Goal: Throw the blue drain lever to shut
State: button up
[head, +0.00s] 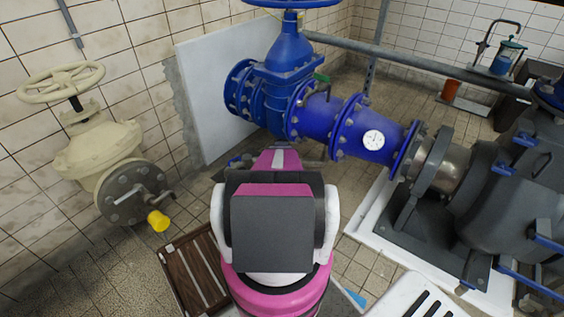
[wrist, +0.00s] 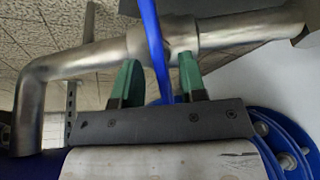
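The blue drain lever (wrist: 154,45) shows in the wrist view as a narrow bar running from the top edge down across a steel pipe (wrist: 100,60). Its lower end lies between the two green fingertips of my gripper (wrist: 157,82). My gripper is open, with a visible gap on each side of the lever. The lever looks close to crosswise to the pipe; its depth relative to the fingertips is hard to judge.
A large blue pipe (head: 345,125) with a gauge and a blue gate valve (head: 290,50) stand beyond my arm. A cream handwheel valve (head: 95,145) is at left, a dark pump (head: 490,190) at right. A wooden slatted piece (head: 195,275) lies on the floor.

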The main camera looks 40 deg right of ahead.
jog(key=v, duration=0.9)
